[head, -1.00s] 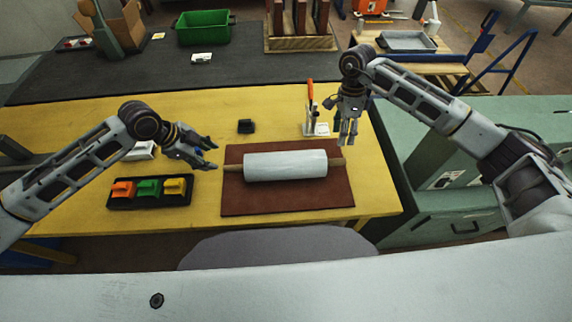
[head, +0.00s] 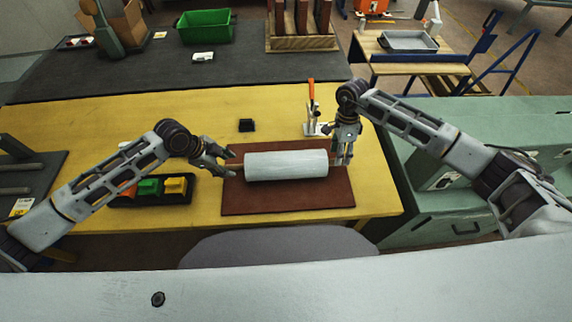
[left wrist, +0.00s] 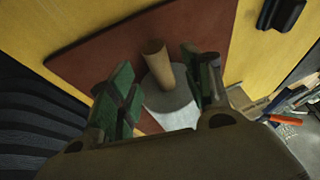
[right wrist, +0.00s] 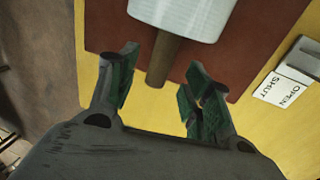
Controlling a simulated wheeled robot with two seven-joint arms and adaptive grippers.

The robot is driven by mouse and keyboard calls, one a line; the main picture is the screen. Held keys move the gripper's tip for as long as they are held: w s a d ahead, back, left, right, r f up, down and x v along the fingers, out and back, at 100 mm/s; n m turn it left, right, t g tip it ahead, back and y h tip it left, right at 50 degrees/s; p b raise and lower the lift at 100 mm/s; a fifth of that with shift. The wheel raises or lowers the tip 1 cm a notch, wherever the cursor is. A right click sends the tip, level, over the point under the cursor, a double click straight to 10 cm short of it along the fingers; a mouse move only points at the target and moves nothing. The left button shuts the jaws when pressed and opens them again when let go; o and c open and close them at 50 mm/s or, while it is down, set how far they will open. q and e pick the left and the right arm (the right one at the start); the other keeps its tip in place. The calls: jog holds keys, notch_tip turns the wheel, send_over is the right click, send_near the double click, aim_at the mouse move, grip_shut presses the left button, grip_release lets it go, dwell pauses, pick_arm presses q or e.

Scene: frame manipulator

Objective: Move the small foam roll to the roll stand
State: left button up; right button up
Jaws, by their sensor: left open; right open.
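The small foam roll (head: 286,165) is a pale grey-white cylinder with a brown core sticking out at both ends. It lies lengthwise left to right on a reddish-brown mat (head: 290,200). My left gripper (head: 231,163) is open at the roll's left end; in the left wrist view the core end (left wrist: 155,58) shows between its fingers. My right gripper (head: 343,160) is open at the right end; in the right wrist view the other core end (right wrist: 163,60) shows between its fingers. A dark rack with bars (head: 14,190), possibly the roll stand, is cut off at the left edge.
A black tray (head: 150,201) with orange, green and yellow blocks lies left of the mat, partly behind my left arm. The yellow table (head: 150,105) is clear at back left.

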aim_at(231, 166)
pick_arm(q)
jog(key=shift+x, duration=2.5)
pick_arm(e)
jog(key=shift+s+f, duration=0.25)
jog(key=shift+f, duration=1)
jog(key=shift+s+f, duration=0.2)
jog(key=shift+f, duration=1)
pick_arm(q)
grip_shut()
pick_arm(e)
grip_shut()
